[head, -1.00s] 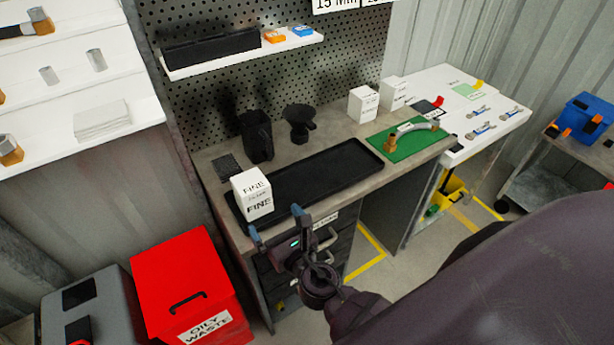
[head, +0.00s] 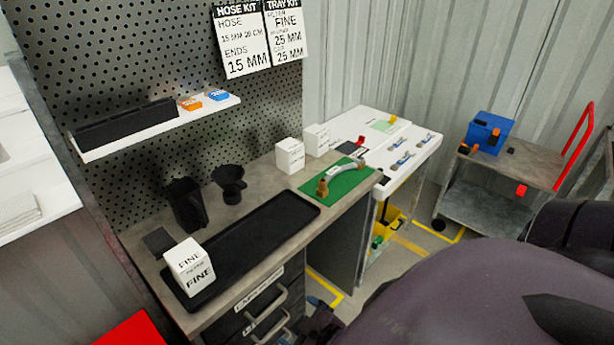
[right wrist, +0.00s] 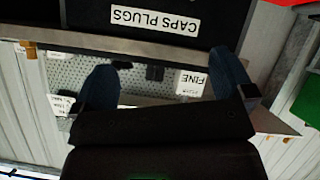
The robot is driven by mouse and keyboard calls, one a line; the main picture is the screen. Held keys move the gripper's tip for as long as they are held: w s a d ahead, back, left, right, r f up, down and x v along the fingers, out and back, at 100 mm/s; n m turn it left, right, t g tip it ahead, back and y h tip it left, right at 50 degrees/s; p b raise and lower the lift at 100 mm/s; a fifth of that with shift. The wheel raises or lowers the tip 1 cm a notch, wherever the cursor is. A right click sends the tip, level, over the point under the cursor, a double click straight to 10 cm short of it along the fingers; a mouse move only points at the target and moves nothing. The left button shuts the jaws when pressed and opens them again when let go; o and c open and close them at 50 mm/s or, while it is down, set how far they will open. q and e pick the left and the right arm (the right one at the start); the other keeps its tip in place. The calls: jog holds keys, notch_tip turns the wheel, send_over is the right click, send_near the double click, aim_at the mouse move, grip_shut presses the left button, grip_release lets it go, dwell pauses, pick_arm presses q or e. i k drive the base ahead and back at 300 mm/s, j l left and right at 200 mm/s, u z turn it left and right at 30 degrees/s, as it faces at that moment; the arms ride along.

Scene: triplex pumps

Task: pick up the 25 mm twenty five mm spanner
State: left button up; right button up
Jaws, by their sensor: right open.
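Several silver spanners with blue labels (head: 402,157) lie on the white bench top (head: 372,118) at the right in the head view. Their sizes are too small to read, so I cannot tell which is the 25 mm one. My right gripper (head: 318,322) is low at the bottom edge of the head view, in front of the drawers and well short of the spanners. In the right wrist view its two blue fingers (right wrist: 165,82) are apart with nothing between them. My left gripper is not in view.
A black tray (head: 262,240) and a white FINE box (head: 188,266) are on the grey bench. A green mat (head: 345,184) holds a hose with brass ends. A CAPS PLUGS drawer (right wrist: 155,18) faces the wrist camera. A trolley (head: 510,165) with a blue bin stands right.

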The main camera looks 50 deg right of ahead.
aim_at(424, 141)
jog(key=l+z, duration=0.15)
jog(key=z, duration=0.25)
jog(key=l+z, duration=0.15)
jog(key=z, duration=0.25)
jog(key=i+l+z, duration=0.1)
jog(key=l+z, duration=0.15)
jog(key=l, duration=0.2)
jog(key=i+l+z, duration=0.2)
jog(key=l, duration=0.2)
jog(key=i+l, duration=0.1)
jog(key=l, duration=0.3)
jog(key=i+l+z, duration=0.1)
jog(key=l, duration=0.3)
jog(key=i+l, duration=0.15)
jog(key=l, duration=0.25)
jog(key=i+l+z, duration=0.1)
jog(key=l, duration=0.3)
